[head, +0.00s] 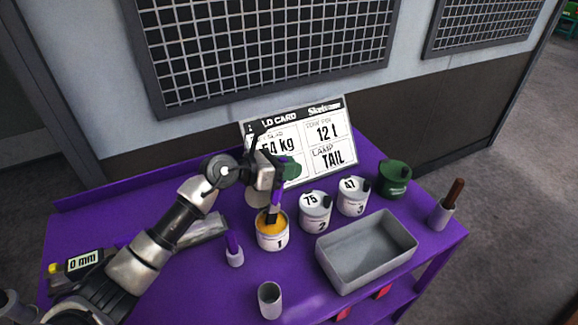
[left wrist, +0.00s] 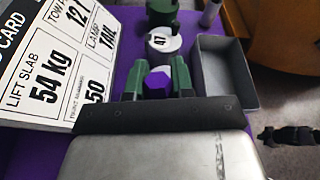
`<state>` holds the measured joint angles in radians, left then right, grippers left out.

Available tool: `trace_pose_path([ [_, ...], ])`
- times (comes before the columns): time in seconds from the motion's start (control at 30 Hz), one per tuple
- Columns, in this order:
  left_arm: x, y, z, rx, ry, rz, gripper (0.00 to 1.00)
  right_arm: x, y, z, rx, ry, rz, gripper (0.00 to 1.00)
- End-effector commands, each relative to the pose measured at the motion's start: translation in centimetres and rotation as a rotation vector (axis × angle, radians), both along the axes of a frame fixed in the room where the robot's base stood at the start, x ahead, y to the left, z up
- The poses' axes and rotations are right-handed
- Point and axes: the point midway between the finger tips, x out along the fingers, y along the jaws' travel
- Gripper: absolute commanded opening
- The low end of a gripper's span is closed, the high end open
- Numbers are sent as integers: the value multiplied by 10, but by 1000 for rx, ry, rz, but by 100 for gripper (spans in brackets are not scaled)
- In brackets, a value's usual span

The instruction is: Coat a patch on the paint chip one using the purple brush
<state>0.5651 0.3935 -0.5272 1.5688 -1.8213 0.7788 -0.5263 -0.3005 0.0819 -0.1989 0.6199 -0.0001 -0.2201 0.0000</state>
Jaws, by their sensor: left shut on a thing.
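My left gripper (head: 277,180) is shut on the purple brush (head: 276,196), held roughly upright above can 1 (head: 272,242). The brush's dark lower end is at the can's open top, in front of the orange contents; whether it touches them I cannot tell. In the left wrist view the brush's purple hexagonal end (left wrist: 157,81) sits between the green fingers of my left gripper (left wrist: 157,76). A second purple handle (head: 232,242) stands in a small grey cup (head: 235,258) left of the can. I cannot make out which thing is paint chip one.
Can 2 (head: 315,213) and can 3 (head: 352,197) stand right of can 1. A grey tray (head: 367,283), green pot (head: 394,180), brown-handled tool (head: 455,192) in a cup and empty grey cup (head: 269,299) are nearby. A sign (head: 333,158) stands behind.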

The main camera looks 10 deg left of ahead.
Motion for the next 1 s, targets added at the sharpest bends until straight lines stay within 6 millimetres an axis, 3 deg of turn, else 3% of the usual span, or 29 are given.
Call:
trace_pose_path([
  [1.0,0,0,-8,1,1,0,0,0,3,-7,4,0,0,0],
])
